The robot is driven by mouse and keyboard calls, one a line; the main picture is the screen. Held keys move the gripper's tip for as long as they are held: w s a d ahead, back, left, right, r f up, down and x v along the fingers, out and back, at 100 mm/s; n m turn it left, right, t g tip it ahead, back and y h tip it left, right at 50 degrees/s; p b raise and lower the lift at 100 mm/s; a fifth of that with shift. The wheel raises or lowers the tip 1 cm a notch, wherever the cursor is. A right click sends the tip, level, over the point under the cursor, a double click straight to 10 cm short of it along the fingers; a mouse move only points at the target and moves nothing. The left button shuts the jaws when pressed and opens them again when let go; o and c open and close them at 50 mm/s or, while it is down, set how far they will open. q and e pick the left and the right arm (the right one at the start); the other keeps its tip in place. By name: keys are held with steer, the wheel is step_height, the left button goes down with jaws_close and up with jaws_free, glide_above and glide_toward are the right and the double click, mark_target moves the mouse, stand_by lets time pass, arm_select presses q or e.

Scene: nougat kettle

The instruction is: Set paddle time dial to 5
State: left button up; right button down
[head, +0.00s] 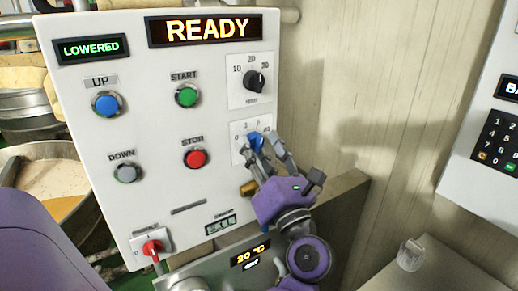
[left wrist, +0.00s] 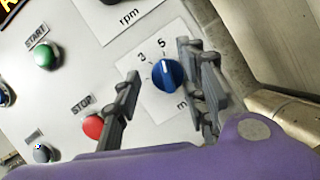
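The paddle time dial (head: 255,141) is a blue knob on a white plate at the right of the control panel, below the black rpm dial (head: 254,81). In the left wrist view the blue dial (left wrist: 167,75) shows with the figures 3 and 5 above it. My right gripper is not in view.
The panel (head: 150,110) also holds the blue UP (head: 107,104), green START (head: 187,95), red STOP (head: 195,158) and grey DOWN (head: 127,172) buttons, and a red switch (head: 152,247). The display (head: 205,30) reads READY. A keypad box (head: 495,140) is on the right.

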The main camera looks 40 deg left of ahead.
arm_select(q)
steer(key=shift+f, duration=0.1)
steer(key=v, duration=0.7)
steer(key=shift+s+d, duration=0.15)
steer(key=shift+d, duration=0.05)
steer(key=shift+f, duration=0.1)
stand_by(0.3)
